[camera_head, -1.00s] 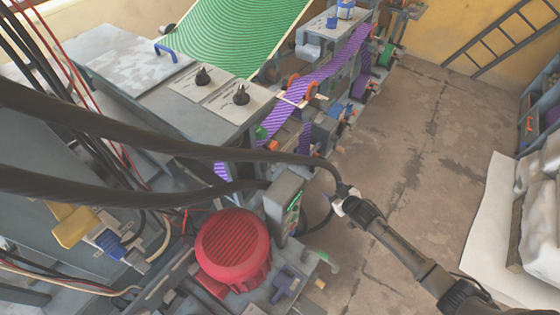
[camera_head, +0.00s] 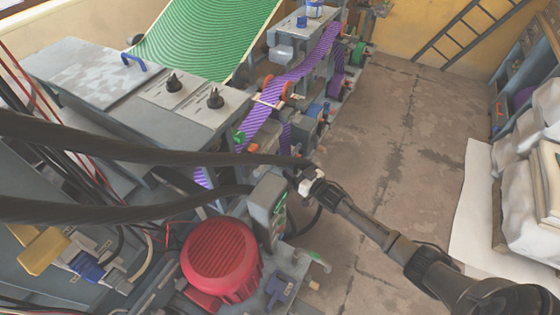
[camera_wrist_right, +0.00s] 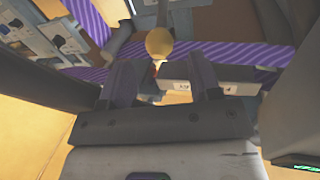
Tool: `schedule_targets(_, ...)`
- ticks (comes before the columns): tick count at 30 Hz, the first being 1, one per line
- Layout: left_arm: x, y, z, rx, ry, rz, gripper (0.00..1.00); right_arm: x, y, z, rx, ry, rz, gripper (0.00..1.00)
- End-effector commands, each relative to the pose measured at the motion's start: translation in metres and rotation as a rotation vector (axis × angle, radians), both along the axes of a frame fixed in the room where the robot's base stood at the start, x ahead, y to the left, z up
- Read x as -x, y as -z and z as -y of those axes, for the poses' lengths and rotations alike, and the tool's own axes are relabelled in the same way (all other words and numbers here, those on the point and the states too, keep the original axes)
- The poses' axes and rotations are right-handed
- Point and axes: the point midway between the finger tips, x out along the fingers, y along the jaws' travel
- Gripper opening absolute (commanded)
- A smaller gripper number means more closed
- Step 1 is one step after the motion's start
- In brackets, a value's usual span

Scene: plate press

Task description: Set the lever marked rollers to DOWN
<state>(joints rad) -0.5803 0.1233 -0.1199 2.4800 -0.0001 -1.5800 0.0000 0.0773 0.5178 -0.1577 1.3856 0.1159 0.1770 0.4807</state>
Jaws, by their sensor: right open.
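My right gripper (camera_head: 303,178) is beside the press's near end, close to the grey box with green-lit controls. It also shows in the right wrist view (camera_wrist_right: 162,78), open, with its two dark fingers apart. A pale yellow ball knob (camera_wrist_right: 160,42) is just beyond the fingertips, roughly centred between them. A small white label (camera_wrist_right: 175,85) sits below the knob; its text is too small to read. I cannot tell whether this knob is the rollers lever's, nor its setting. My left gripper is not in view.
A red motor (camera_head: 222,258) stands in front of the grey control box (camera_head: 266,205). Thick black cables cross the left half. A purple striped web (camera_head: 305,72) runs along the press. The concrete floor (camera_head: 400,130) to the right is clear, up to white sacks (camera_head: 530,190).

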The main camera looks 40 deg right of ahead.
Motion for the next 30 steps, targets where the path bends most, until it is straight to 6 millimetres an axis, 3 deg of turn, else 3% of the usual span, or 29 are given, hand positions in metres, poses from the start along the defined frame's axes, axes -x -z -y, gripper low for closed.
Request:
schedule_targets(6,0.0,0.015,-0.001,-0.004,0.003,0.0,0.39,-0.037,0.002,-0.004,0.001,0.0,0.001,0.57)
schedule_targets(12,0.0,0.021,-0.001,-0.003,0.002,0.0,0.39,-0.058,0.002,-0.006,0.002,0.0,-0.001,0.57)
schedule_targets(28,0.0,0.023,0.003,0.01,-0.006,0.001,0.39,-0.069,0.0,-0.008,0.002,0.0,-0.001,0.57)
schedule_targets(30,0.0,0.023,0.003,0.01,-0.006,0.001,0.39,-0.069,0.0,-0.008,0.002,0.0,-0.001,0.52)
